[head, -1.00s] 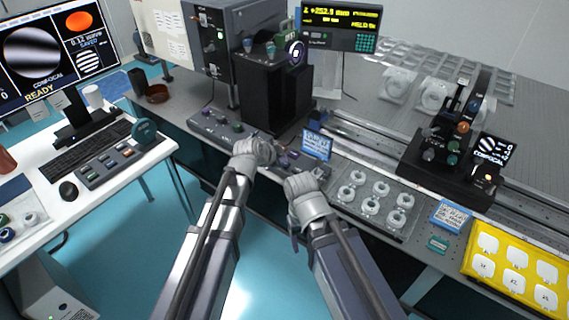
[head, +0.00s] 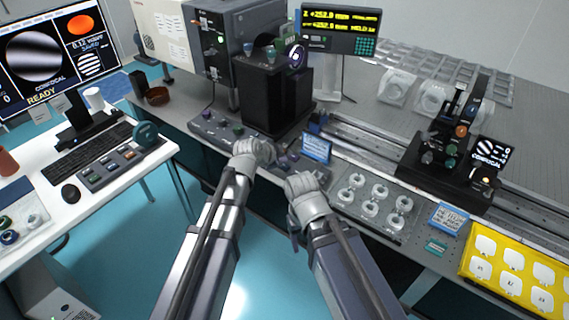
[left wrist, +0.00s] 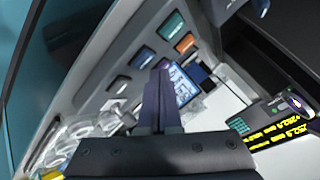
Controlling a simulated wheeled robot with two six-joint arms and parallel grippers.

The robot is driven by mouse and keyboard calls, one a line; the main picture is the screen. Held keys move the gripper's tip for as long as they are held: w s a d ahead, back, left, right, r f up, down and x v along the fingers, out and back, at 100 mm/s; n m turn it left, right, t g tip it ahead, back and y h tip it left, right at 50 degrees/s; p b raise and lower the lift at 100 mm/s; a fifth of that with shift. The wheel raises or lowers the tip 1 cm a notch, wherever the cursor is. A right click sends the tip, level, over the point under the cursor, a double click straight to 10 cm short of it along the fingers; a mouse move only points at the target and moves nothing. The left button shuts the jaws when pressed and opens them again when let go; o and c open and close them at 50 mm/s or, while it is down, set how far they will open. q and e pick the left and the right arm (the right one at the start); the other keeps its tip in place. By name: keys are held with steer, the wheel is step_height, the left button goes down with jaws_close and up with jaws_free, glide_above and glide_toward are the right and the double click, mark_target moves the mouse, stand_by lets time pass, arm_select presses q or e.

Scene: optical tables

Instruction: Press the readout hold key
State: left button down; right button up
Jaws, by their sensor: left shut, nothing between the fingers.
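The readout (head: 340,28) hangs at the top of the head view with two lines of yellow text and a small green keypad. It also shows in the left wrist view (left wrist: 275,130). A grey key panel (head: 208,122) with several coloured keys lies along the bench front. My left gripper (head: 268,152) is over this panel, shut and empty; its closed fingers (left wrist: 161,92) point at the row of keys. Whether they touch a key, I cannot tell. The key labels are too small to read. My right gripper (head: 301,178) is at the panel's right end, fingers unclear.
A blue sign (head: 316,148) stands just behind the panel. A black box instrument (head: 275,95) rises behind the left gripper. A tray of white rings (head: 370,197) and a yellow tray (head: 470,268) lie to the right. A desk with a keyboard (head: 92,150) is at left.

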arm_select(q)
step_height(320, 180, up, 5)
steer(key=p, duration=0.5)
stand_by(0.3)
stand_by(0.6)
steer(key=s+a+f+n+g+y, duration=0.1)
steer(key=s+n+g+y, duration=0.1)
steer(key=s, duration=0.6)
steer(key=s+a+f+n+g+y+p, duration=0.1)
steer(key=s+a+f+n+g+y, duration=0.1)
steer(key=s+n, duration=0.3)
steer(key=s+a+f+n+g+y, duration=0.2)
steer(key=s+n+g, duration=0.2)
steer(key=s, duration=0.9)
steer(key=shift+a+f, duration=0.1)
